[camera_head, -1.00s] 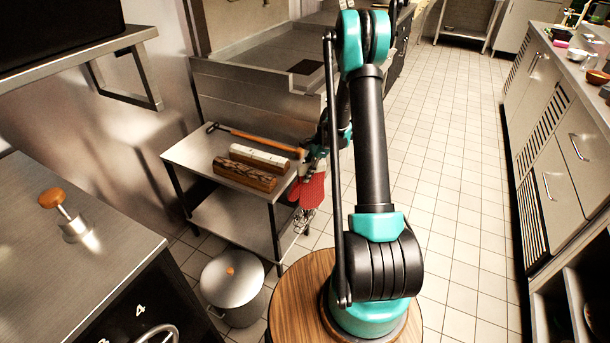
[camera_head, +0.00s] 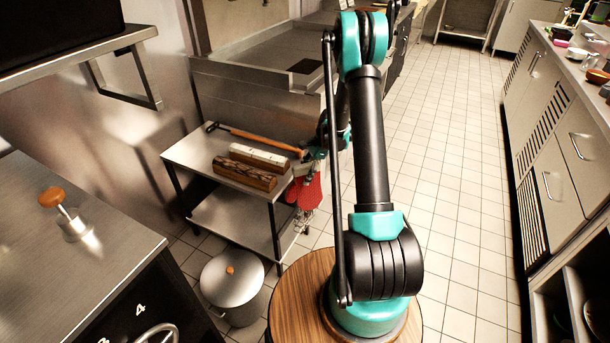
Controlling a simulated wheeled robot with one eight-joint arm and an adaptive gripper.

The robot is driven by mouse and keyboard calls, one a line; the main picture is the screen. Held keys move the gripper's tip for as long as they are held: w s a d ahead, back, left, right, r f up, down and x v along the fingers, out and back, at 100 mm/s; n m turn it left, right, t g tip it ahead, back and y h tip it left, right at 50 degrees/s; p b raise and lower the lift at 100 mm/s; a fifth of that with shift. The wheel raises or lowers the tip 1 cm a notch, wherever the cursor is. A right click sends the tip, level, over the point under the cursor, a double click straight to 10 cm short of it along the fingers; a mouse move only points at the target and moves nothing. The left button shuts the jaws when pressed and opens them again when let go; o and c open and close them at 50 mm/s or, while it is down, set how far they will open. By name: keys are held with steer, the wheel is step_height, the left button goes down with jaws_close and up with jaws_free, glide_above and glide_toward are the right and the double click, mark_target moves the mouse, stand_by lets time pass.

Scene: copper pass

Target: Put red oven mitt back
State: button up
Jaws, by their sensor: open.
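The red oven mitt (camera_head: 305,191) hangs beside the right end of a small steel table (camera_head: 186,157), with some metal utensils (camera_head: 302,221) hanging just below it. What holds the mitt up is too small to make out. My gripper (camera_head: 308,168) is at the upper part of the mitt, close to the table's right edge. It is open. My arm partly hides this area, and I cannot tell whether the fingers touch the mitt.
On the table lie a long wooden-handled hammer (camera_head: 254,137), a dark wooden block (camera_head: 245,174) and a pale-topped block (camera_head: 260,157). A lidded steel pot (camera_head: 232,282) stands on the floor in front. Open tiled floor (camera_head: 450,190) lies to the right.

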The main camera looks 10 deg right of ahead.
steer(key=v, duration=1.2)
steer(key=shift+s+r, duration=0.1)
steer(key=shift+r, duration=0.05)
steer(key=s+a+r+n+t+h, duration=0.15)
steer(key=s+r+n, duration=0.3)
steer(key=s, duration=0.65)
steer(key=s+r+n+t+h, duration=0.2)
steer(key=s+r+n, duration=0.3)
steer(key=s, duration=0.6)
steer(key=s+f+n+t+h, duration=0.1)
steer(key=s+f+n, duration=0.2)
steer(key=s+n, duration=0.3)
steer(key=s, duration=0.3)
steer(key=shift+s+d+f+n+t, duration=0.15)
steer(key=shift+d+n+t, duration=0.2)
steer(key=shift+o, duration=0.6)
